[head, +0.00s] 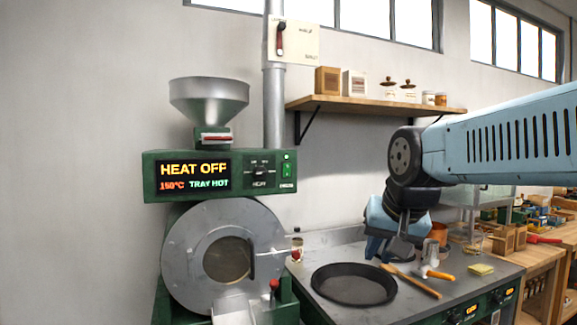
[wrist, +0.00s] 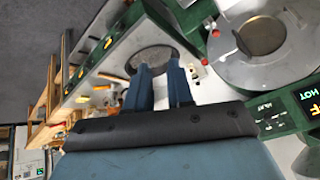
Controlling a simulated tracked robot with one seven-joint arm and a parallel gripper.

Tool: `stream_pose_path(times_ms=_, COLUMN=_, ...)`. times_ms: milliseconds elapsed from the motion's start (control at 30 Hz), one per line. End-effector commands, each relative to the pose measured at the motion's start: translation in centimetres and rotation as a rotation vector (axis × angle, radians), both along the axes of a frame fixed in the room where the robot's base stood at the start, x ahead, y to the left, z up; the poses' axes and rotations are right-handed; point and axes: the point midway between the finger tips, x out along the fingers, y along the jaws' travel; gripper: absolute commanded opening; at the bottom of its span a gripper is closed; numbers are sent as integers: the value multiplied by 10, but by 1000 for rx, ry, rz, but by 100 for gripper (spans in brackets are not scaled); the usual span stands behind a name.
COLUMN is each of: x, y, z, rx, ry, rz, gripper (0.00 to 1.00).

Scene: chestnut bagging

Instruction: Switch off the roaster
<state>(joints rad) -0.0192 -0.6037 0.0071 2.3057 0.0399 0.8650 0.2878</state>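The green roaster (head: 170,170) stands at the left in the head view. Its display (head: 194,174) reads "HEAT OFF", "150°C" and "TRAY HOT". Right of the display are a dark heat knob (head: 259,172) and a green-lit switch (head: 287,168). In the wrist view the roaster's round drum front (wrist: 285,70) is at the upper right, with part of the panel (wrist: 268,121) at the right edge. My gripper (head: 383,250) is over the steel counter, right of the roaster and apart from it. Its two fingers (wrist: 160,70) are parted with nothing between them.
A round dark tray (head: 353,284) lies on the counter (head: 385,312) below my gripper. Wooden- and orange-handled tools (head: 415,282) lie beside it. A shelf (head: 375,104) with boxes and jars and a red-handled lever box (head: 292,42) are on the wall above.

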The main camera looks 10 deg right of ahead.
Motion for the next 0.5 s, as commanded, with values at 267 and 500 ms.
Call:
stream_pose_path(times_ms=267, x=85, y=21, z=65, rx=212, ry=-63, rz=-220, gripper=0)
stream_pose_path(times_ms=500, x=156, y=41, z=112, rx=414, ry=-102, rz=-398, gripper=0)
